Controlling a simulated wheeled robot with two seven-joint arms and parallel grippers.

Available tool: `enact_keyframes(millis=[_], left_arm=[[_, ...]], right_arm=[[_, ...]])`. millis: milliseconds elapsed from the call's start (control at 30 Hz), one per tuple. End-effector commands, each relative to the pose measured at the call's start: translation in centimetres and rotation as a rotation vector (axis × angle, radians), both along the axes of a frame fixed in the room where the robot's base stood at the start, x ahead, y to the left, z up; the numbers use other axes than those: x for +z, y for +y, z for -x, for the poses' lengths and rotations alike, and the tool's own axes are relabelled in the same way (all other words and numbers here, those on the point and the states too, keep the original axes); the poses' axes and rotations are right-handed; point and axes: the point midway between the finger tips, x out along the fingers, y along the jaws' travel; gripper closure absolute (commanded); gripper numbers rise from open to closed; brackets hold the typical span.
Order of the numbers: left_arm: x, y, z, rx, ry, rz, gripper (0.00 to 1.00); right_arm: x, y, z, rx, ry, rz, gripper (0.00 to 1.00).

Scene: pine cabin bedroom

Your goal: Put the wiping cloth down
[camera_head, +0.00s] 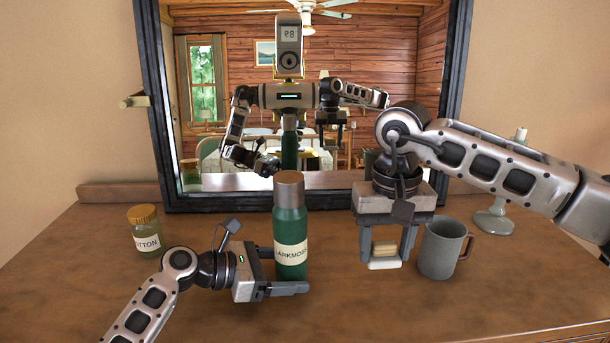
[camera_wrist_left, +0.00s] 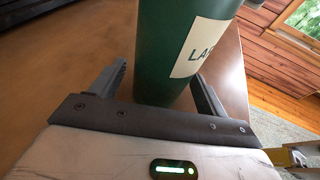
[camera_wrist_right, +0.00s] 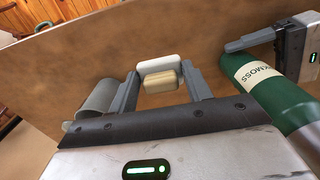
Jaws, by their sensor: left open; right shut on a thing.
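A grey mug (camera_head: 440,250) stands close to the right of my right gripper. A cotton jar (camera_head: 144,230) is at the left, and a pale green glass stand (camera_head: 495,217) at the right. A framed mirror (camera_head: 155,110) rises behind. The dresser top (camera_head: 400,310) is clear in front.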

Motion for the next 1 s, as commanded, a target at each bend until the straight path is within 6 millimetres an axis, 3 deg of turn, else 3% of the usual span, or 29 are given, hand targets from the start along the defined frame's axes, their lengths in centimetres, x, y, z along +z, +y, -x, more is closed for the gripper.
enact_keyframes(millis=[467, 700, 1000], left_arm=[[0.0, 0.0, 0.0, 0.0, 0.0, 0.0, 0.25], [0.0, 0.0, 0.0, 0.0, 0.0, 0.0, 0.25], [0.0, 0.0, 0.0, 0.0, 0.0, 0.0, 0.25]], right_arm=[[-0.2, 0.0, 0.0, 0.0, 0.001, 0.0, 0.76], [-4.4, 0.0, 0.1, 0.0, 0.003, 0.0, 0.76], [-7.2, 0.0, 0.0, 0.0, 0.001, 0.0, 0.76]])
